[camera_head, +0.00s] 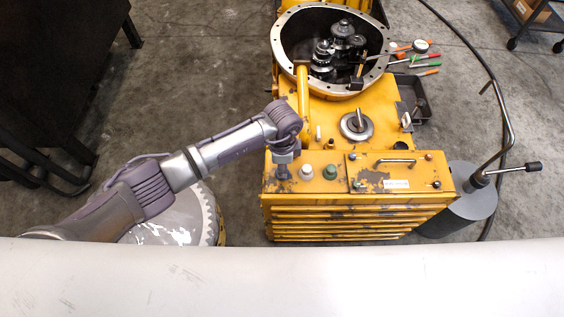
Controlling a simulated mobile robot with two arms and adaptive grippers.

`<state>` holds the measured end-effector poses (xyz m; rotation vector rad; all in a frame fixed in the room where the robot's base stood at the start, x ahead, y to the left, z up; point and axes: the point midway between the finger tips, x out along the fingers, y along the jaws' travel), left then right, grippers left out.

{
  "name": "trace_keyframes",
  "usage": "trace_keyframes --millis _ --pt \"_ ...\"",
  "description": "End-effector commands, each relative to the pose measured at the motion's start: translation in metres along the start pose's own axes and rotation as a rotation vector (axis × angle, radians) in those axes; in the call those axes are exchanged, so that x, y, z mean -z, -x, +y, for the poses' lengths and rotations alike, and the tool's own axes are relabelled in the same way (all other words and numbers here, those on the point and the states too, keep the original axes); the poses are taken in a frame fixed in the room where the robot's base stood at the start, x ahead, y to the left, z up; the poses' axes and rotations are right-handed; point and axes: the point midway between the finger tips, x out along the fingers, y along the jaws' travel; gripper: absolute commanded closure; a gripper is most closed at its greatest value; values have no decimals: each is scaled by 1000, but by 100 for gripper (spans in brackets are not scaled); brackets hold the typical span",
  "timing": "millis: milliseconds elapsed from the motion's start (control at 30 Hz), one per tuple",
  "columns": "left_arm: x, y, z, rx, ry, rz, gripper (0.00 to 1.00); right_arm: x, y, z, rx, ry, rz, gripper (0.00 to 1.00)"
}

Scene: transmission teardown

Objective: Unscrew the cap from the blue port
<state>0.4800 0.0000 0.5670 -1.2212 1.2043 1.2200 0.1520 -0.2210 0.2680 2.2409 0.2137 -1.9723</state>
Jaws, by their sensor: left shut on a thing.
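My left gripper (284,170) comes in from the left and points down at the left end of the front row of ports on the yellow transmission housing (330,110). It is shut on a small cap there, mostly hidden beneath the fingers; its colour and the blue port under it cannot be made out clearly. To its right, a whitish cap (306,171) and a green cap (330,172) stand on the same top surface, apart from the gripper. My right gripper is not in view.
A panel with a handle (397,161) lies right of the caps. A round metal fitting (356,126) stands behind them. Hand tools (424,64) lie at the back right. A grey cylinder with a crank (460,205) stands at the right. A toothed ring (212,215) lies below my left arm.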

Motion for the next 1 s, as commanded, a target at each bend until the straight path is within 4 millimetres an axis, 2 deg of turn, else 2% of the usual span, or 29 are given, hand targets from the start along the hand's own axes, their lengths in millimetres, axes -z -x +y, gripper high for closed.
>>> trace_keyframes --millis 33,233,667,733,867,967,1000 --pt "0 2 0 0 29 0 100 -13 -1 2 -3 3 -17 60" --pt "0 1 0 0 125 -1 100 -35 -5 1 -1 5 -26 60" --pt "-1 0 -1 1 153 -1 100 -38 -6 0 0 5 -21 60" --pt "-1 1 0 1 178 -1 100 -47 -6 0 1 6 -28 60" --pt "0 2 0 1 253 -1 100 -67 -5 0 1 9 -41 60" --pt "0 7 1 -2 439 -2 100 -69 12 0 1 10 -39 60" --pt "-1 0 -1 1 423 -1 66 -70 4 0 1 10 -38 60"
